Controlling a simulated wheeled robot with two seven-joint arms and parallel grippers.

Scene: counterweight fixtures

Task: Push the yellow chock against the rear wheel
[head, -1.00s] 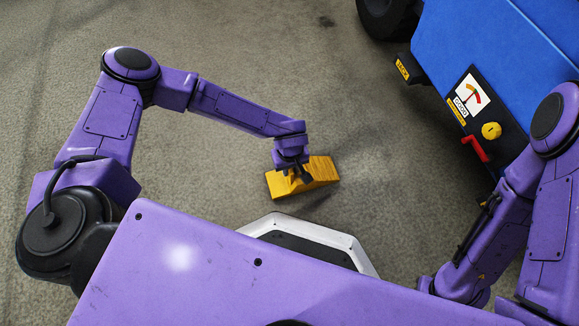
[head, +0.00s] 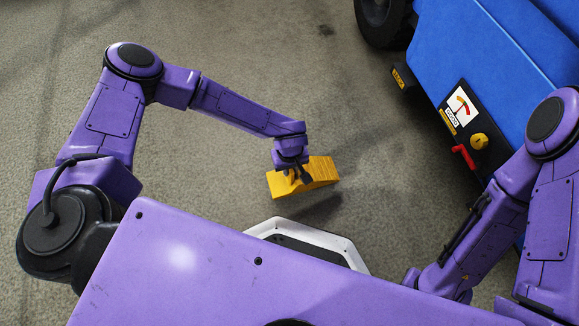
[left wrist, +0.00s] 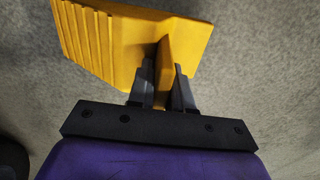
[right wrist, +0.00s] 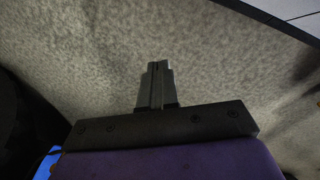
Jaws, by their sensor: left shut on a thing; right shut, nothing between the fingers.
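The yellow chock (head: 318,172) is held in front of my body, and its shadow on the floor lies apart from it, so it appears raised. My left gripper (head: 300,176) is shut on a thin upright part of the chock. In the left wrist view the chock (left wrist: 120,40) shows its ribbed side at the left, with the fingers (left wrist: 163,80) pinching it. A black wheel (head: 380,20) is at the top of the head view, partly cut off, well apart from the chock. My right gripper (right wrist: 157,82) is shut and empty in the right wrist view.
Bare grey floor (head: 320,80) lies between the chock and the wheel.

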